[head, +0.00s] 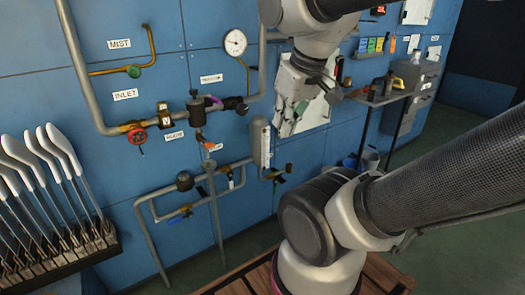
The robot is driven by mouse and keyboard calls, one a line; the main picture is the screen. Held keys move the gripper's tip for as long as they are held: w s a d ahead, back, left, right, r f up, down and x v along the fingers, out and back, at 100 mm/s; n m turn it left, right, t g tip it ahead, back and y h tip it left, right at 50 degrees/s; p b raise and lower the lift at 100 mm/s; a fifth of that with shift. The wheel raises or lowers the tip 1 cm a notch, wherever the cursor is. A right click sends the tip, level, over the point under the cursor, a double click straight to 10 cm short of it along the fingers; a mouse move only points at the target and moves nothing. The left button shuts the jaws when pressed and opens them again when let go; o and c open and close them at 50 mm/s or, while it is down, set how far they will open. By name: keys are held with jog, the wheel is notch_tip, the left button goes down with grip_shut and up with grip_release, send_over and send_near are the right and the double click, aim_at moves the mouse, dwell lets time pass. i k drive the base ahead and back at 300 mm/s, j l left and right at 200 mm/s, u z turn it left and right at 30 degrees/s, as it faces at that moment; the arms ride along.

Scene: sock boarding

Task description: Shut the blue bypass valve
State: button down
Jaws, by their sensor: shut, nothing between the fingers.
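The blue valve lever (174,220) is small and sits on the lower bypass pipe loop, left of centre in the head view. It hangs just under a brass valve body (186,210) and appears to lie roughly along the pipe, though it is too small to be sure. My gripper (284,130) hangs in front of the wall panel, up and to the right of the blue lever and well apart from it. Its fingers point down and are shut with nothing between them.
A rack of white sock boards (50,160) is at left. A shelf (375,97) stands at right.

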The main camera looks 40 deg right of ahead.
aim_at(189, 215)
jog(key=i+j, duration=0.1)
jog(key=i, duration=0.4)
jog(key=i+j, duration=0.15)
jog(key=i, duration=0.35)
